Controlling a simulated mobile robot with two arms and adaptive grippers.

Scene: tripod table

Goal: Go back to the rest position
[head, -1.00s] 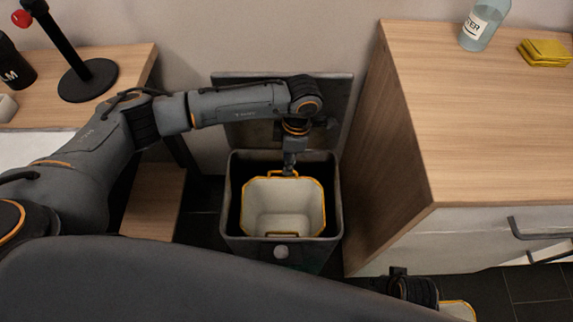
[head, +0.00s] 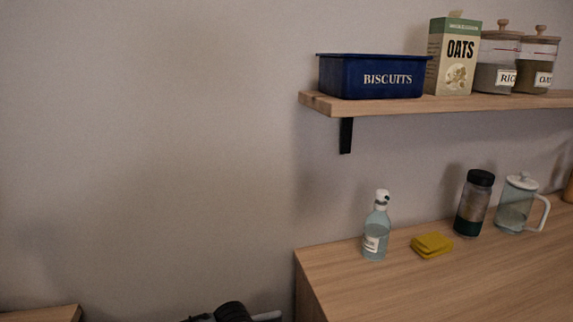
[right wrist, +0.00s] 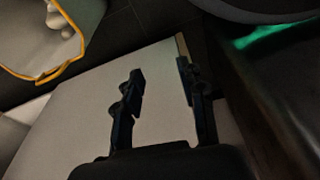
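My right gripper (right wrist: 158,78) shows in the right wrist view. Its two dark fingers are apart, with nothing between them, in front of a pale flat panel (right wrist: 80,115). My left gripper is not in view. Only a dark piece of my arm shows at the bottom edge of the head view, and the gripper's state is hidden.
In the head view, a wooden counter (head: 430,285) holds a spray bottle (head: 375,235), yellow sponges (head: 432,245), a dark-lidded jar (head: 473,205) and a glass pitcher (head: 515,207). Above is a shelf (head: 400,103). A yellow-rimmed white container (right wrist: 30,40) shows in the right wrist view.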

